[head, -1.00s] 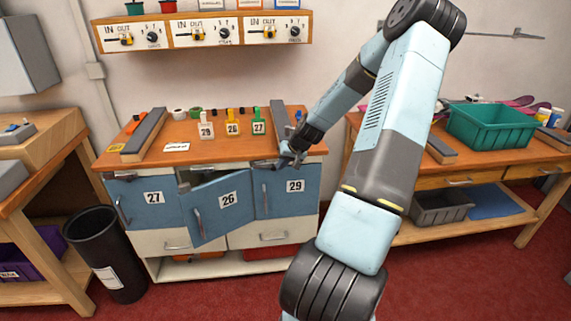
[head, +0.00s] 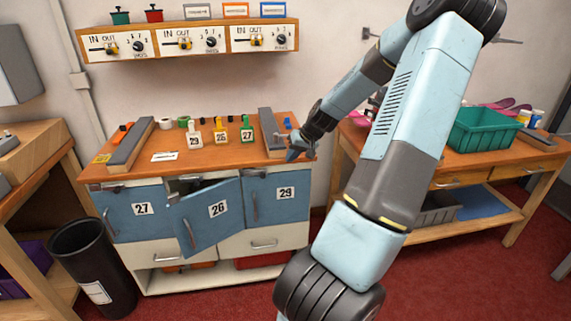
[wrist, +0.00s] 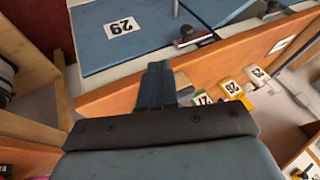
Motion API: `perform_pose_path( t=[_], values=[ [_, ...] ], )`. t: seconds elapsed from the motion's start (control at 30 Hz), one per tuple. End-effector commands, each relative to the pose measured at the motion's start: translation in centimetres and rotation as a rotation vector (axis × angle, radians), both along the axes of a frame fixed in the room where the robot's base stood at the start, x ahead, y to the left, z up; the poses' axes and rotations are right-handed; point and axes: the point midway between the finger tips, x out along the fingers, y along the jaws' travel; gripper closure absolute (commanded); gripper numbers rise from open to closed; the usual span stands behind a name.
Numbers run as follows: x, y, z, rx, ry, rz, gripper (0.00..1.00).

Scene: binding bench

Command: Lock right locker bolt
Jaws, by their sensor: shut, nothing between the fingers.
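The right locker, door 29 (head: 271,203), is closed and blue with a vertical handle. Its dark bolt (head: 256,172) sits at the upper left of the door, under the tabletop edge. In the wrist view my closed fingers (wrist: 156,82) reach over the wooden edge, beside door 29 (wrist: 118,30).
Middle door 26 (head: 203,222) stands ajar, swung outward; door 27 (head: 128,224) is closed. Numbered tags (head: 220,132) stand on the bench top, with a dark grey bar (head: 269,130) near my gripper. A black bin (head: 80,262) stands at left.

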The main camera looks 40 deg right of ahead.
Motion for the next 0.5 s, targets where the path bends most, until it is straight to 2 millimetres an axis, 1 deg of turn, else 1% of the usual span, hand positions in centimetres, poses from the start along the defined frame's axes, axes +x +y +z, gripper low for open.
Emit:
perform_pose_path(
  t=[0.1,0.2,0.5],
  values=[
    [-0.6,-0.3,1.0,-0.001,-0.001,-0.001,1.0],
    [-0.8,-0.4,1.5,0.0,-0.001,-0.001,1.0],
    [-1.0,-0.4,1.8,0.001,0.0,0.0,1.0]
  ],
)
